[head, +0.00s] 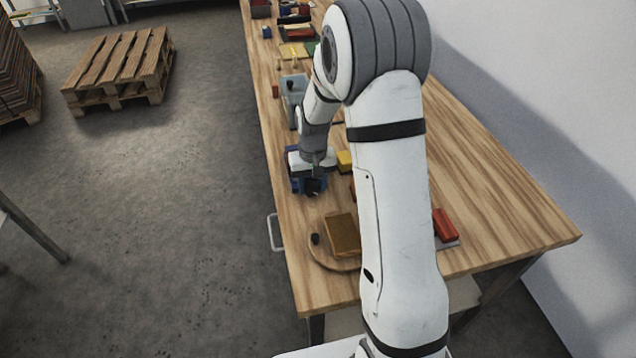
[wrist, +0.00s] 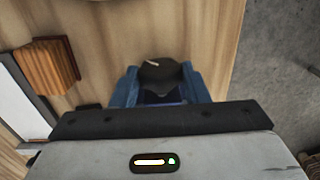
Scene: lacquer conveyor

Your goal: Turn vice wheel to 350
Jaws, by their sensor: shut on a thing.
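The dark vice wheel (wrist: 159,72) shows in the wrist view as a rounded black knob with a short pale mark near its upper edge. My gripper (wrist: 160,84) has its two blue fingers at the left and right sides of the wheel and is shut on it. In the head view my gripper (head: 310,183) is low over the near left part of the workbench, by a dark knob-like part. Fingers and wrist hide most of the vice. No numbers or scale can be read.
The wooden workbench (head: 500,205) has free room at right. A grey box (head: 293,88) stands behind my gripper. A pallet (head: 120,68) is on the floor.

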